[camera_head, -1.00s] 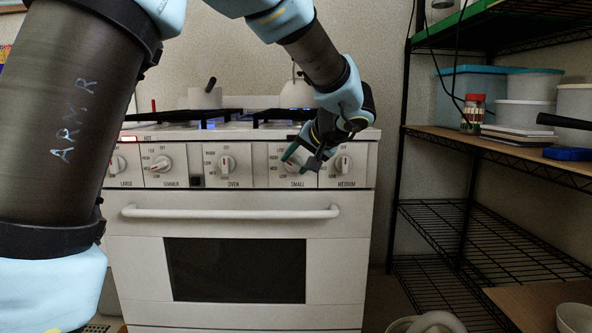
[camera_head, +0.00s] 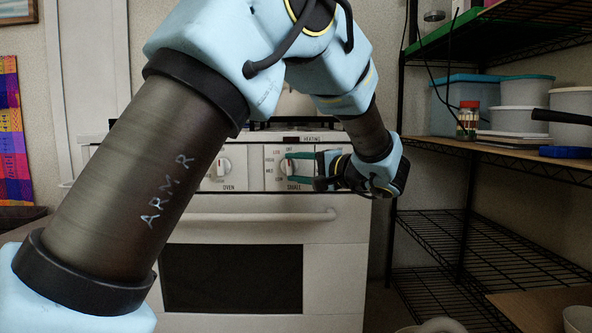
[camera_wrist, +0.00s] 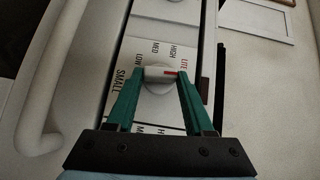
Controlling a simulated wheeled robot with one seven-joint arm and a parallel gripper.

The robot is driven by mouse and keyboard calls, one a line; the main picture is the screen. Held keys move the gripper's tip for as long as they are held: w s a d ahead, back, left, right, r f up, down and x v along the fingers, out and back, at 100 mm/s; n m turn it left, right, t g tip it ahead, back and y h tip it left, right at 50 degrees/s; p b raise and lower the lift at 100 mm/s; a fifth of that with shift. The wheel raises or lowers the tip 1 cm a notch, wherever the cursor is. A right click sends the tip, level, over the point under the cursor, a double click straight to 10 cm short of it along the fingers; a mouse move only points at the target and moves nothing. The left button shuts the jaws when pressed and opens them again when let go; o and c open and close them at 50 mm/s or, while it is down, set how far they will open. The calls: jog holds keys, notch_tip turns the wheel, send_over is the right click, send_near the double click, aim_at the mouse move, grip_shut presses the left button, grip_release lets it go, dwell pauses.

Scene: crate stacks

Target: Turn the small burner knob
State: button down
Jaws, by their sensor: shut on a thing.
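The small burner knob (camera_head: 288,168) is a white round knob with a bar handle, on the white stove's front panel above the word SMALL. In the wrist view the fingers (camera_wrist: 161,75) stand at either end of the handle. The medium knob is hidden behind my arm.
The oven knob (camera_head: 224,168) is left of the small knob. The oven door handle (camera_head: 250,216) runs below the panel. A black wire shelf (camera_head: 462,215) with tubs and a jar stands to the right. My upper arm covers the stove's left part.

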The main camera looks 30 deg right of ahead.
jog(key=shift+f+m+t, duration=0.15)
jog(key=shift+m+t, duration=0.35)
jog(key=shift+c, duration=1.4)
grip_release()
jog(key=shift+s, duration=0.1)
jog(key=p+v, duration=0.1)
jog(key=v, duration=0.9)
jog(key=shift+s+d, duration=0.25)
